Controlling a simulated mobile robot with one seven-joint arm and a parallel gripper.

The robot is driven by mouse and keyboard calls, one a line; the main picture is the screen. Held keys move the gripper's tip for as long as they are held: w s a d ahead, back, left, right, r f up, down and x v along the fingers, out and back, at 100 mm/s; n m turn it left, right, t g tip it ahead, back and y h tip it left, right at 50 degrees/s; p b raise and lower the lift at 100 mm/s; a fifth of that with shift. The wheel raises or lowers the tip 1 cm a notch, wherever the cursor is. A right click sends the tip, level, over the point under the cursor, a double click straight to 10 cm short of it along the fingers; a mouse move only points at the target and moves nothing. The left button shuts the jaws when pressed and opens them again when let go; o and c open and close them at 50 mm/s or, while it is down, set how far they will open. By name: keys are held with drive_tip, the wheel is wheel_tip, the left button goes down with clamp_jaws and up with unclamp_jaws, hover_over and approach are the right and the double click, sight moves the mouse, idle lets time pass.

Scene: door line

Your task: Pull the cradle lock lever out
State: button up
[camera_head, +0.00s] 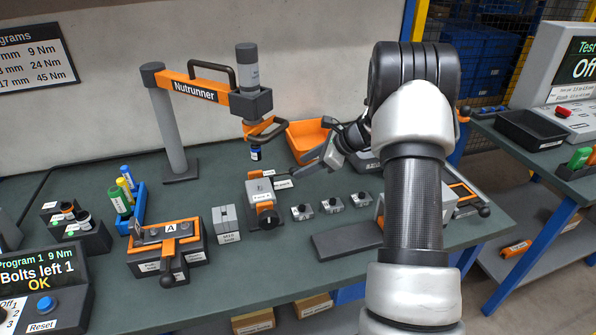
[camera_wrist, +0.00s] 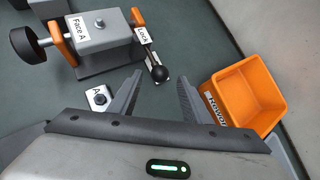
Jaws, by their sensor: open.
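The cradle (camera_head: 262,196) is a grey block with orange end pieces, standing on the bench below the nutrunner head. In the wrist view the cradle (camera_wrist: 103,40) carries a "Face A" label and a black round knob at its left. The lock lever (camera_wrist: 158,72) shows at its right end as a short arm with a black ball, beside a "Lock" label. My gripper (camera_wrist: 161,84) is open, its two dark fingers apart, with the ball in the picture between the fingertips. I cannot tell whether a finger touches it. In the head view my gripper (camera_head: 316,166) is right of the cradle.
An orange bin (camera_head: 307,137) stands behind; its label reads "Rework" in the wrist view. The nutrunner (camera_head: 250,100) hangs close above the cradle. Several small grey blocks (camera_head: 331,206) lie right of the cradle. A grey fixture marked A (camera_head: 167,247) stands at left.

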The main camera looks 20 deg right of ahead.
sight(297, 169)
drive_tip(key=shift+x, duration=1.8)
